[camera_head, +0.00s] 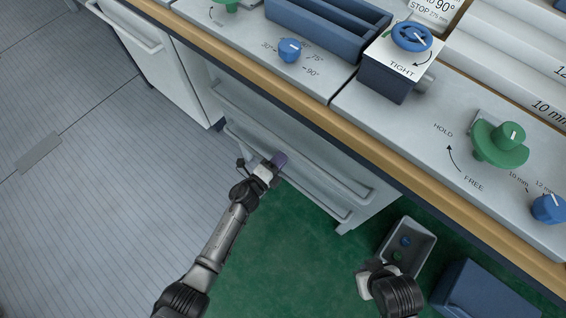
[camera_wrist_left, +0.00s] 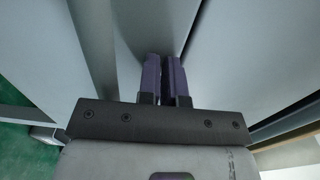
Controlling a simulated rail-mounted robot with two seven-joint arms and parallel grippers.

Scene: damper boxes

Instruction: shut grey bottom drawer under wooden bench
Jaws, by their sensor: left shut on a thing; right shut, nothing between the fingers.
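The grey drawer unit stands under the wooden-edged bench (camera_head: 372,141). Its bottom drawer (camera_head: 325,195) has a long handle bar along the front and seems to stand a little out from the unit; how far is hard to tell. My left gripper (camera_head: 279,160) is at this handle bar, its purple fingers shut on it. In the left wrist view the purple fingers (camera_wrist_left: 167,75) are close together between grey panels, and the gripped part is mostly hidden. My right gripper (camera_head: 365,275) is shut and empty, low near a grey tray.
The grey tray (camera_head: 428,238) with small blue and green parts and a blue box (camera_head: 475,290) are on the green floor (camera_head: 280,250) at right. A white cabinet (camera_head: 165,70) stands to the left. Knobs and boxes crowd the bench top. Floor left of my left arm is clear.

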